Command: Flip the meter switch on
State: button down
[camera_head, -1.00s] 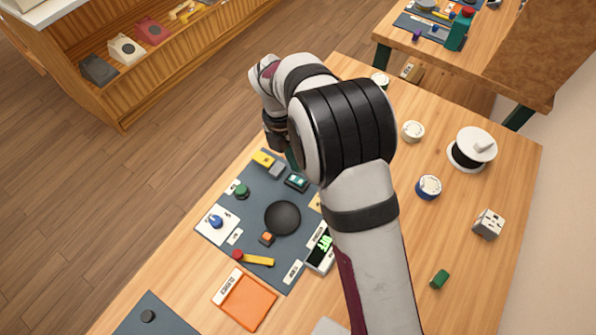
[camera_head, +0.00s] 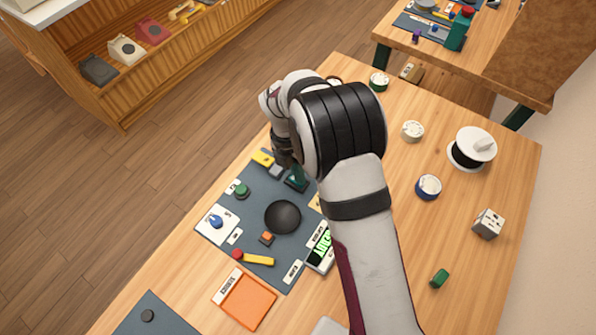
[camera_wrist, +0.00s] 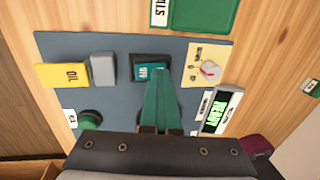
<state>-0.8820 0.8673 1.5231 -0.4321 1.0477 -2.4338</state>
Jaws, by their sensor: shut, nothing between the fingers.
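A small dark switch block with a teal rocker (camera_wrist: 150,68) sits on the blue-grey mat (camera_wrist: 120,112); white marks on the rocker are too small to read surely. In the head view the switch (camera_head: 296,184) is partly under my gripper. My gripper (camera_wrist: 161,80) is shut and empty, its teal fingertips pointing down at the rocker's near edge. They touch it or are just above it; I cannot tell which. The meter display (camera_wrist: 217,113) shows bright green text reading READY in the wrist view; it also shows in the head view (camera_head: 322,246).
On the mat, a yellow block (camera_wrist: 62,75) and grey block (camera_wrist: 103,68) lie left of the switch. A dial panel (camera_wrist: 208,68) lies right. A green knob (camera_head: 242,189), black disc (camera_head: 283,217) and orange tray (camera_head: 246,300) are nearby. The right table side holds scattered items.

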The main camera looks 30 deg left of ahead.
jog(key=shift+d+f, duration=0.25)
jog(key=shift+f, duration=0.2)
jog(key=shift+a+r, duration=0.1)
jog(key=shift+a, duration=0.8)
jog(key=shift+s, duration=0.1)
notch_tip(320, 180, up, 14)
jog(key=a, duration=0.3)
jog(key=shift+w+r, duration=0.15)
jog(key=shift+w, duration=0.05)
jog(key=d+f, duration=0.1)
jog(key=f, duration=0.3)
jog(key=d+f, duration=0.1)
jog(key=f, duration=0.4)
jog(key=d+f, duration=0.2)
jog(key=f, duration=0.2)
jog(key=shift+s+f, duration=0.1)
jog(key=shift+f, duration=0.1)
